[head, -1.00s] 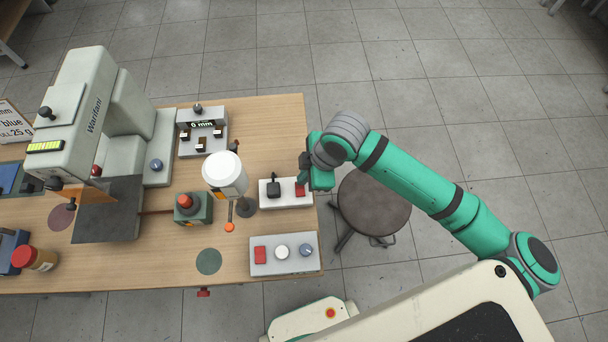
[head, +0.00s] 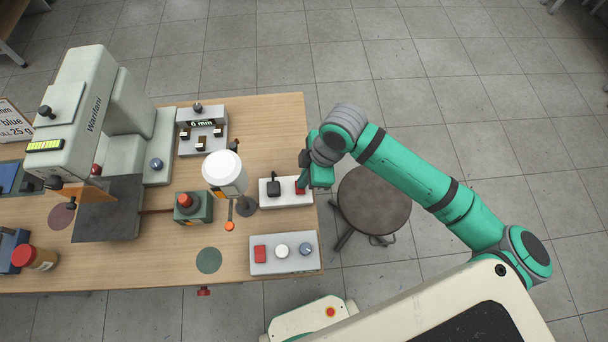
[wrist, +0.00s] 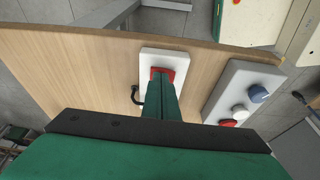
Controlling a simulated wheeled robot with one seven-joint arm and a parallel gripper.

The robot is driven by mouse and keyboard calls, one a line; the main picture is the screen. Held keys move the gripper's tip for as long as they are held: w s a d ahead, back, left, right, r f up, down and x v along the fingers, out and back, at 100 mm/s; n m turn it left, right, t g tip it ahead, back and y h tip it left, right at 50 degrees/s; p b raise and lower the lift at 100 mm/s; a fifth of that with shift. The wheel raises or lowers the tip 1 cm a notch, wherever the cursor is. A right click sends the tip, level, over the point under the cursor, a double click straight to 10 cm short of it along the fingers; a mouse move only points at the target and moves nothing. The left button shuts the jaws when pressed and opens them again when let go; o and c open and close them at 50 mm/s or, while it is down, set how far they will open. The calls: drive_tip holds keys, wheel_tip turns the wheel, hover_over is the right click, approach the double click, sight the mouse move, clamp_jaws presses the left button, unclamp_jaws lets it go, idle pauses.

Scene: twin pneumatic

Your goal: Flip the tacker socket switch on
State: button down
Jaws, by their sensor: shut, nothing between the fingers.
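The white socket block (head: 286,201) lies at the right side of the table, with a black plug (head: 273,187) in its left half and a red switch (head: 299,187) at its right end. My gripper (head: 302,182) is shut and empty, pointing down at the red switch. In the wrist view, the shut fingers (wrist: 163,84) overlap the red switch (wrist: 165,71), covering part of it. The white socket block (wrist: 150,58) shows around it. I cannot tell whether the fingertips touch the switch or which way it is tipped.
A grey control box (head: 285,266) with a red button, a white knob and a blue knob sits just nearer. A white bottle on a stand (head: 224,172) is to the left of the socket. A round stool (head: 374,200) stands beside the table's right edge.

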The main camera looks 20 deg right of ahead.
drive_tip(key=shift+r, duration=0.5)
drive_tip(key=w+v, duration=0.2)
drive_tip(key=v, duration=1)
drive_tip(key=shift+w+r, duration=0.15)
drive_tip(key=shift+r, duration=0.3)
